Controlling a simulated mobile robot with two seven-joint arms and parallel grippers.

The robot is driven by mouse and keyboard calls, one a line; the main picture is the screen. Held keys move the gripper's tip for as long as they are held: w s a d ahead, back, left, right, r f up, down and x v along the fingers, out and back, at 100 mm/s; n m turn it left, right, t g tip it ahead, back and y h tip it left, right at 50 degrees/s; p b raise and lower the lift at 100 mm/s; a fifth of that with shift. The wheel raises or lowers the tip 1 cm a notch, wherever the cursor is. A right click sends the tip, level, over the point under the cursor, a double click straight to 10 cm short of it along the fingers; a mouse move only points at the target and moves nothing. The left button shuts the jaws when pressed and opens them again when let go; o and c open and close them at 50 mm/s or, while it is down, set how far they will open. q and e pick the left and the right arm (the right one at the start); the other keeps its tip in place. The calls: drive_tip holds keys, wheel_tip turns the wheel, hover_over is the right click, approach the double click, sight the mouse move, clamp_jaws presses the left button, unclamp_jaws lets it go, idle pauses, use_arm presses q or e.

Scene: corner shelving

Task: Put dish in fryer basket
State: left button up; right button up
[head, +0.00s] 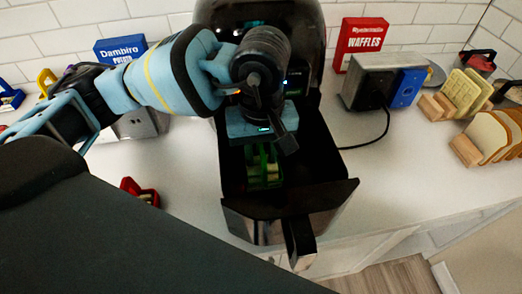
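The fryer basket (236,213) is pulled out of the black air fryer (312,25), its handle toward me. A small green dish-like thing (263,180) with pale parts shows inside the basket. My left gripper (263,150) points down into the basket from above, directly over the green thing. The light blue gripper body and black wrist hide the back of the basket. The fingertips are dark against the basket, so I cannot tell whether they grip the green thing or are apart from it. My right gripper is out of view.
A small red container (140,191) sits on the white counter left of the basket. A toaster (372,80), a red waffles box (359,42) and racks of bread slices (487,137) stand to the right. The counter just right of the basket is clear apart from a cable.

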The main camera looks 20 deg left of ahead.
use_arm(q)
wheel_tip(320, 180, up, 12)
idle(0.4)
idle(1.2)
